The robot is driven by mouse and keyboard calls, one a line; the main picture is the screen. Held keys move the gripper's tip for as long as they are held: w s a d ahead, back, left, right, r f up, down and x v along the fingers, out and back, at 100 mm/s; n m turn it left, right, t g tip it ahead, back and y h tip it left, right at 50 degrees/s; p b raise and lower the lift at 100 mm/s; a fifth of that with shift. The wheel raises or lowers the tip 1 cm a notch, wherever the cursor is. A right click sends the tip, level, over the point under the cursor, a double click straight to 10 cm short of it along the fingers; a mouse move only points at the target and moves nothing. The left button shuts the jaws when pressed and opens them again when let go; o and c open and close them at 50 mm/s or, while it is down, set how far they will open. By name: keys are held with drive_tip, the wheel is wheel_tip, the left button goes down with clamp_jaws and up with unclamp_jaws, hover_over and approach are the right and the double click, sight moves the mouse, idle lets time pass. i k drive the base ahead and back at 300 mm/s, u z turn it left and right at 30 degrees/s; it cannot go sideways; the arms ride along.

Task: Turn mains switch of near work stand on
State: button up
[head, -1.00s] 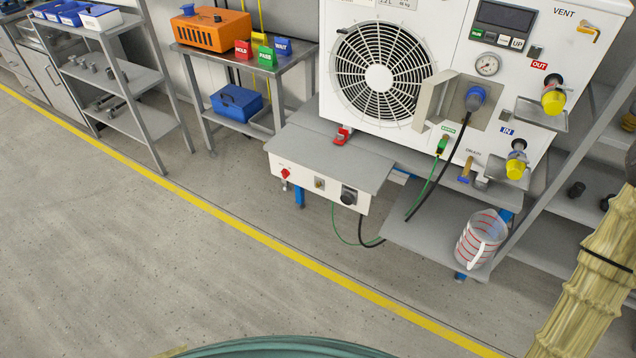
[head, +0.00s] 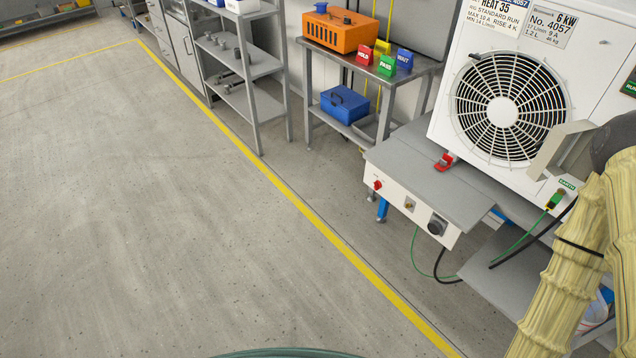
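The work stand (head: 425,165) has a grey top and a white front panel (head: 405,204). On that panel are a red rotary switch (head: 377,185) at the left, a small metal-plated control (head: 409,204) in the middle and a dark round socket or plug (head: 437,226) at the right. The red switch's exact position is too small to tell. The white pump test unit (head: 560,75) with its round fan grille stands on the stand. My sleeved arm covers the lower right of the picture; my gripper is not in view.
A side table (head: 385,57) behind holds an orange box (head: 341,30) and coloured signs; a blue toolbox (head: 344,104) sits on its lower shelf. A grey shelf rack (head: 243,70) stands further left. The floor left of the yellow line (head: 300,215) is clear.

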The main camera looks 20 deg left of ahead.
sight(376, 184)
drive_tip(key=u, duration=0.4)
drive_tip(key=k, duration=0.55)
drive_tip(key=z, duration=0.2)
drive_tip(key=i, duration=0.5)
drive_tip(key=u, duration=0.5)
drive_tip(key=i, duration=0.75)
drive_tip(key=u, duration=0.7)
